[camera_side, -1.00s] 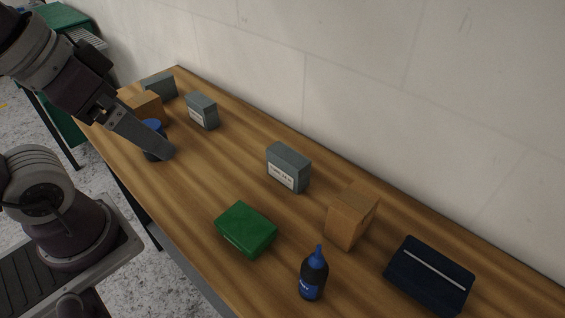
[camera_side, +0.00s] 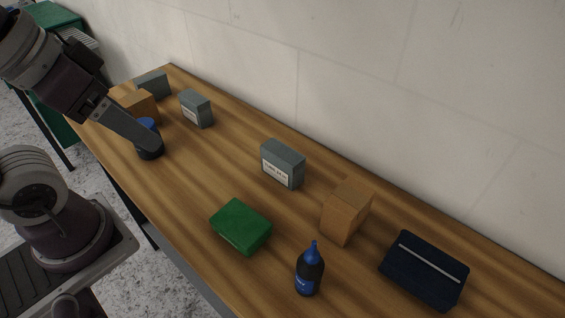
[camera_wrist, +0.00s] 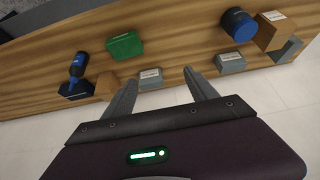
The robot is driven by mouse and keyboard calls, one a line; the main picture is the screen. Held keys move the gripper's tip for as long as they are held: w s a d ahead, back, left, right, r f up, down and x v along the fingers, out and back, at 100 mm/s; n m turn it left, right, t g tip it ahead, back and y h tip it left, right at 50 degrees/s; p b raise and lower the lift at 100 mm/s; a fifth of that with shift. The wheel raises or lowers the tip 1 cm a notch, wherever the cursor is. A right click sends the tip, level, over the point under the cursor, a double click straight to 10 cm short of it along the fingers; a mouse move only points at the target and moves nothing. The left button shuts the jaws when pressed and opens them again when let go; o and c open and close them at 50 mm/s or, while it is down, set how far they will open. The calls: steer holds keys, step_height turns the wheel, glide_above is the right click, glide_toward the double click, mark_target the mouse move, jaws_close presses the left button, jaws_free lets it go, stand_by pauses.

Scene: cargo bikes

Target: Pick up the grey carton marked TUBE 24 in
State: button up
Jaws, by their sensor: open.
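Three similar grey cartons stand on the wooden bench. The one in the middle of the bench (camera_side: 284,158) has a white label that seems to read TUBE 24 in, though the print is small. It also shows in the wrist view (camera_wrist: 151,74), beyond and between my fingertips, upright and clear of them. A second grey carton (camera_side: 196,108) with a white label, too small to read, stands further left. A third (camera_side: 152,83) is at the far left end, its label not visible. My gripper (camera_side: 153,146) is open and empty; in the side view it overlaps the blue-lidded jar.
The blue-lidded jar (camera_side: 148,124) and a cardboard box (camera_side: 139,104) stand at the left. A green box (camera_side: 241,226), another cardboard box (camera_side: 346,211), a blue-capped bottle (camera_side: 310,269) and a dark blue case (camera_side: 424,270) are towards the right. The wall runs behind.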

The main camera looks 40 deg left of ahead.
mark_target(299, 172)
step_height(299, 172, up, 5)
steer(key=w+d+n+g+h, duration=0.6)
steer(key=w+n, duration=0.3)
steer(key=w, duration=0.2)
steer(key=w+a+f+n+h, duration=0.2)
steer(key=w+a+n+h, duration=0.2)
steer(key=w+n+h, duration=0.7)
steer(key=f+y, duration=0.1)
steer(key=f, duration=0.6)
steer(key=w+f+m+y, duration=0.1)
steer(key=f, duration=0.6)
steer(key=f+m+y, duration=0.1)
steer(key=f, duration=0.5)
steer(key=shift+w+d+f, duration=0.15)
steer(key=shift+w+f, duration=0.15)
steer(key=shift+f, duration=0.1)
steer(key=shift+y, duration=0.3)
steer(key=x, duration=0.5)
steer(key=w+x, duration=0.1)
steer(key=x, duration=0.1)
steer(key=shift+d, duration=0.25)
jaws_close()
